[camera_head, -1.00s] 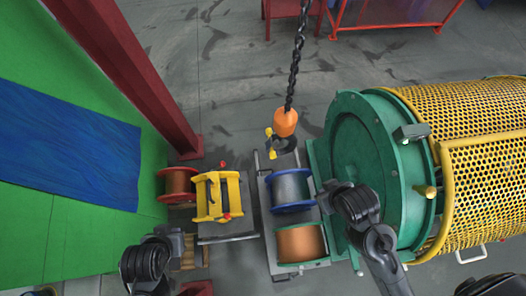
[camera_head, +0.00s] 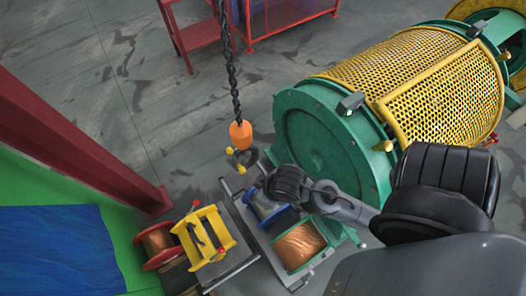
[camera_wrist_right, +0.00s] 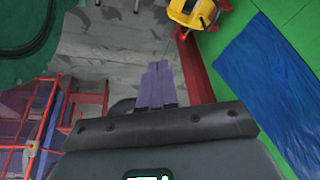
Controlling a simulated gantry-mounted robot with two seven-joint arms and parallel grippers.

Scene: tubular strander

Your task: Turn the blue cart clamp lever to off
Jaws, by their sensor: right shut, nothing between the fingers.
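The cart (camera_head: 240,215) stands left of the green drum (camera_head: 325,145) in the head view. It carries a reel with blue flanges (camera_head: 268,208) and a copper-coloured reel (camera_head: 300,246). I cannot make out a clamp lever on it. My right arm reaches in from the right, and its dark wrist partly covers the blue reel. Its fingertips are hidden in the head view. In the right wrist view my right gripper (camera_wrist_right: 158,82) is shut and empty, with its fingers together over grey floor. My left gripper is not in view.
A yellow frame with red knobs (camera_head: 204,236) stands left of the cart, next to another copper reel (camera_head: 157,243). A chain with an orange hook block (camera_head: 241,135) hangs over the cart's far end. A red column (camera_head: 90,150) stands at left.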

